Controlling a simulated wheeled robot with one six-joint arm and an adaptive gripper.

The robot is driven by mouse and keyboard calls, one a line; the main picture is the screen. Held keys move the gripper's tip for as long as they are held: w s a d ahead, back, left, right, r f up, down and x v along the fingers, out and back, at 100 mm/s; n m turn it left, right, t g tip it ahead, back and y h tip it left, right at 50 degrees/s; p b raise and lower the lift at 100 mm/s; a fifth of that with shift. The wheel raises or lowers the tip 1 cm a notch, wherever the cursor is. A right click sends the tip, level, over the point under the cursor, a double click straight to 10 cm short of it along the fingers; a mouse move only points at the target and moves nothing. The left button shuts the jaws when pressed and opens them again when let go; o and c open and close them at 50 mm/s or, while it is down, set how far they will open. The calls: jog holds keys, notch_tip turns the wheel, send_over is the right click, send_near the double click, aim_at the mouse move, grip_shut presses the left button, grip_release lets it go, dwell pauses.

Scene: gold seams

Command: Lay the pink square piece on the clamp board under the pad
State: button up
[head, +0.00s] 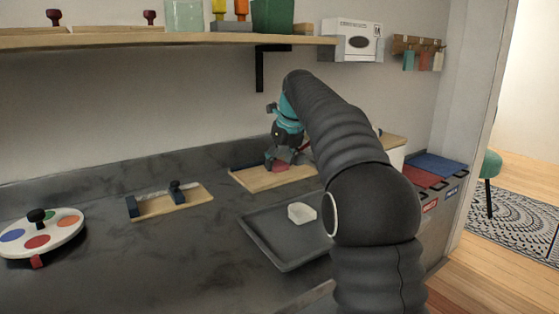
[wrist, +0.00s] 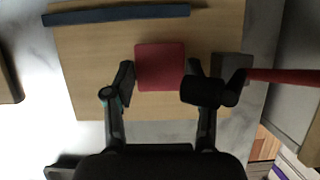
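The pink square piece (wrist: 160,67), reddish in these views, lies flat over the pale wooden clamp board (wrist: 90,75) in the wrist view. It also shows small below my gripper in the head view (head: 280,167). My gripper (wrist: 159,74) has a finger at the left and right edges of the piece and looks closed on it. Whether the piece touches the board is unclear. A clamp with a red handle (wrist: 285,76) stands at the board's right. Its dark rounded pad (wrist: 202,92) appears beside the piece's lower right corner, overlapping my right finger.
A dark blue strip (wrist: 116,14) edges the board. A grey tray (head: 275,253) with a white block (head: 301,212) lies in front. Another wooden board (head: 170,204) and a round colour-spotted disc (head: 40,236) stand left. A shelf (head: 160,38) hangs above.

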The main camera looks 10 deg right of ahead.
jog(key=shift+o, duration=1)
jog(key=shift+r, duration=0.15)
jog(key=p+v, duration=0.2)
jog(key=v, duration=1)
